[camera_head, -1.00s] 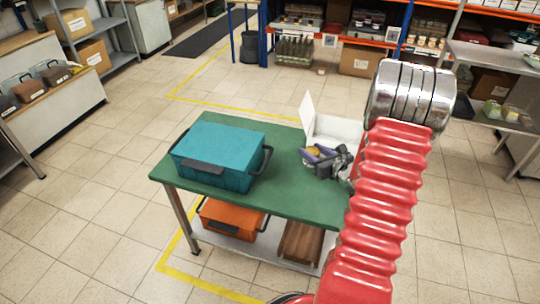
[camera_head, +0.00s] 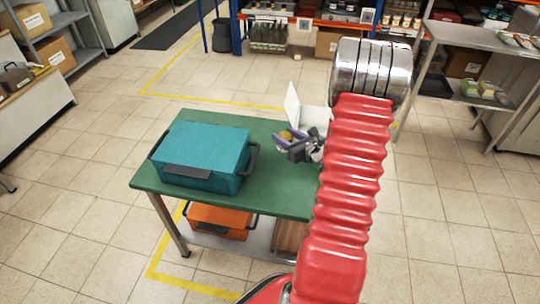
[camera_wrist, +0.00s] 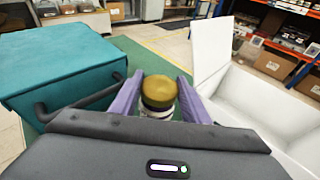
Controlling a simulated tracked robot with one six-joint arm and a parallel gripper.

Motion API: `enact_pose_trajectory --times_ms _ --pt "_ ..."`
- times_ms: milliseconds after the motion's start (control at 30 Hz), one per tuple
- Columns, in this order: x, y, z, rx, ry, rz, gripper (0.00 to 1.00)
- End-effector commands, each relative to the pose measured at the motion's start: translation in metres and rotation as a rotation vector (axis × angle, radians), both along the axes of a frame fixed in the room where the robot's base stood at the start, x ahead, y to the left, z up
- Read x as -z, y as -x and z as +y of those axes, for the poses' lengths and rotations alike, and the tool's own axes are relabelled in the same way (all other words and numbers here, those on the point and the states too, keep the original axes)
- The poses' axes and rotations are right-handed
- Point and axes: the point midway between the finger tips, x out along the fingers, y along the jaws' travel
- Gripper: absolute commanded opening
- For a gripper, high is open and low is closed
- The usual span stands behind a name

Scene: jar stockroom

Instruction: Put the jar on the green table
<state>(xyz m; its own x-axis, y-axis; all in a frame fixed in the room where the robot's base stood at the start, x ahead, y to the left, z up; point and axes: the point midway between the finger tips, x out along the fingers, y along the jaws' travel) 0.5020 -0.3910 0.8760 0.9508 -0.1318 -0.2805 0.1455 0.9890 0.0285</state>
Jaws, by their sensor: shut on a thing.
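The jar (camera_wrist: 159,97) has a gold-brown lid and a pale body with a dark band. It sits between the purple fingers of my gripper (camera_wrist: 160,100), which are shut on it. In the head view, my gripper (camera_head: 288,138) is over the right part of the green table (camera_head: 277,191), and the jar's lid (camera_head: 286,134) shows between the fingers. The jar's lower part is hidden, so I cannot tell whether it touches the tabletop.
A teal toolbox (camera_head: 205,157) covers the table's left part, left of my gripper. A white open box (camera_head: 314,118) stands close behind and right of it. An orange case (camera_head: 217,220) is on the shelf below. Green surface is bare at the front.

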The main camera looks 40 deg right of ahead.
Motion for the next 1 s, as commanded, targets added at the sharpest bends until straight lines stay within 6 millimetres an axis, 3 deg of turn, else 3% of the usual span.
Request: enact_pose_trajectory --times_ms 400,833,1000 --pt "0.048 0.001 -0.001 0.002 -0.001 0.0 0.1" --pt "0.052 0.001 -0.002 0.003 0.0 -0.001 0.1" --pt "0.067 0.001 -0.002 0.004 -0.002 0.001 0.1"
